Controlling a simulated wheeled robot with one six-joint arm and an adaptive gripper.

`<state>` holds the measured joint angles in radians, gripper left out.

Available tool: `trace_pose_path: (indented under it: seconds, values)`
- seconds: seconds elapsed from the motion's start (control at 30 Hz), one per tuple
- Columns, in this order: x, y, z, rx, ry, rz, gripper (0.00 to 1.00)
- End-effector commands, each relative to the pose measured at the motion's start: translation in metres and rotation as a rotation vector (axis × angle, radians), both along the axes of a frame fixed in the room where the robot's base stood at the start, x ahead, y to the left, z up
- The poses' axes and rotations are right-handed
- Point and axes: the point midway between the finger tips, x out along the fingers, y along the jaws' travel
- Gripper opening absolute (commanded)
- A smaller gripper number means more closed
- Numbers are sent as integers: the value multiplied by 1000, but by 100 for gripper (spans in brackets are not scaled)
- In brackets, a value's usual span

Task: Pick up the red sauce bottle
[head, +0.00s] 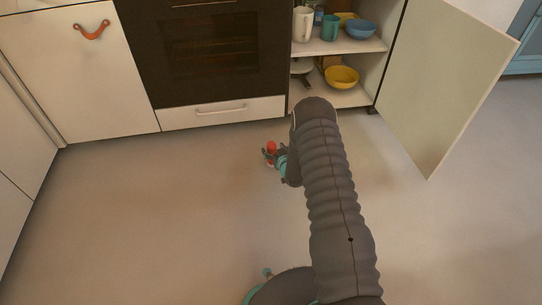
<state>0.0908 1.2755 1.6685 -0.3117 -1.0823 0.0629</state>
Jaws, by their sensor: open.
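A small red object (271,146), likely the red sauce bottle, shows in the head view in front of the oven. My gripper (269,156) is right at it, with its dark and teal fingers open. The red top shows at the fingers and the lower part is hidden. I cannot tell whether the fingers touch it, or whether it stands on the floor.
An open cabinet (366,94) at the back right holds a yellow bowl (341,77), a blue bowl (360,29), a teal cup (330,27) and a white pitcher (302,23). Its door (446,85) swings out to the right. The floor (150,215) at left is clear.

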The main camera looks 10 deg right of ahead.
Motion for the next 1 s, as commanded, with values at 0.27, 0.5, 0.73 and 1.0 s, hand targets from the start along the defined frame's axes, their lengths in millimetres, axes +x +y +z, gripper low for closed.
trace_pose_path:
  seconds: [0.27, 0.5, 0.73, 1.0]
  values:
    - [24, 5, -8, 0, 0, 0, 76]
    - [24, 5, -8, 0, 1, 0, 68]
    - [24, 5, -7, 0, 0, 0, 35]
    - [24, 5, -7, 0, 0, 0, 35]
